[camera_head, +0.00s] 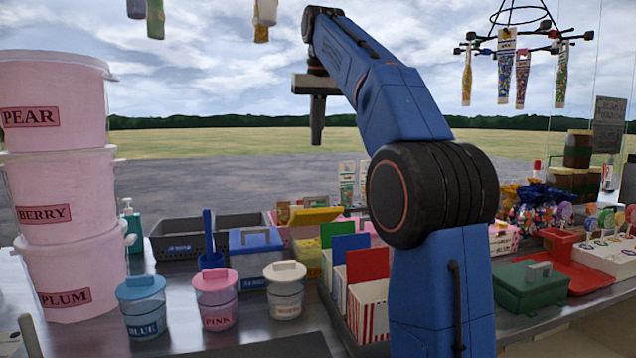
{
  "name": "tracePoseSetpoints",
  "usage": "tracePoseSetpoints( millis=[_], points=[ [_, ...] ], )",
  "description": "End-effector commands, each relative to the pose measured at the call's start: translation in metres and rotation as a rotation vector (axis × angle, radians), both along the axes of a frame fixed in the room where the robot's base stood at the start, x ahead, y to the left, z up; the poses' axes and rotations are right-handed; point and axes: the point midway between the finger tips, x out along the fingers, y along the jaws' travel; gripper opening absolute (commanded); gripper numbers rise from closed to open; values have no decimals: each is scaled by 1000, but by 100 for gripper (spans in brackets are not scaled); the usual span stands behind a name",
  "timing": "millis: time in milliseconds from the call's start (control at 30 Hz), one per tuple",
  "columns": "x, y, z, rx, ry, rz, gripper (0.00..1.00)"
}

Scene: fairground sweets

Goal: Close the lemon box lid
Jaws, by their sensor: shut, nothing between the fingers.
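A yellow box (308,262), which fits the lemon box, stands on the counter among other boxes; no readable label shows on it. Its yellow lid (316,216) is raised and tilted above the box, so it looks open. My gripper (317,140) is shut and empty, pointing down in the air well above the lid. It touches nothing.
A blue box (256,243) with a handled lid stands left of the yellow one. A red-striped box (368,308) stands in front right. Air around my gripper is clear.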

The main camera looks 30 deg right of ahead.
Motion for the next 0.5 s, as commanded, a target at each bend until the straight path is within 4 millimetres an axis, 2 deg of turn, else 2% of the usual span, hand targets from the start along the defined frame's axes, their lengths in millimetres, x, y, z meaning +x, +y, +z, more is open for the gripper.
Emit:
tracePoseSetpoints(
  millis=[167, 500],
  points=[
    [2, 0, -16, 0, 2, 0, 0],
    [15, -3, -72, 1, 4, 0, 0]
  ],
)
